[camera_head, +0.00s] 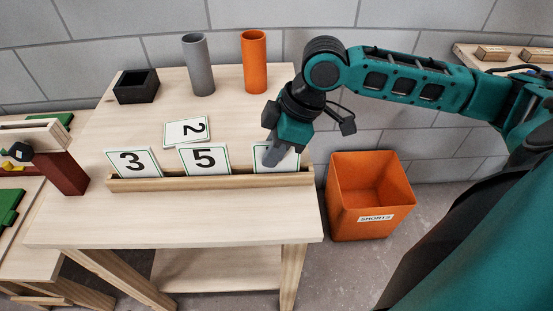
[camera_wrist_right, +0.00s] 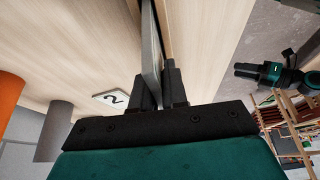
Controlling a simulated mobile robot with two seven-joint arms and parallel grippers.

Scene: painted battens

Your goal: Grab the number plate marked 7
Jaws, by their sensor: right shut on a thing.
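A white number plate (camera_head: 292,163) stands in the right end of the wooden rack (camera_head: 205,182) in the head view. My right gripper (camera_head: 275,155) is shut on it from above and hides most of its face, so I cannot read its number. In the right wrist view the plate (camera_wrist_right: 151,55) shows as a thin edge between the fingers of my right gripper (camera_wrist_right: 158,88). Plates marked 3 (camera_head: 131,163) and 5 (camera_head: 204,160) stand in the rack to the left. My left gripper (camera_wrist_right: 247,71) appears small at the right of the wrist view; its jaws are unclear.
A plate marked 2 (camera_head: 186,132) lies behind the rack on the wooden table (camera_head: 150,225). A black box (camera_head: 136,91), a grey cylinder (camera_head: 195,65) and an orange cylinder (camera_head: 254,62) stand at the back. An orange bin (camera_head: 368,218) stands on the floor to the right.

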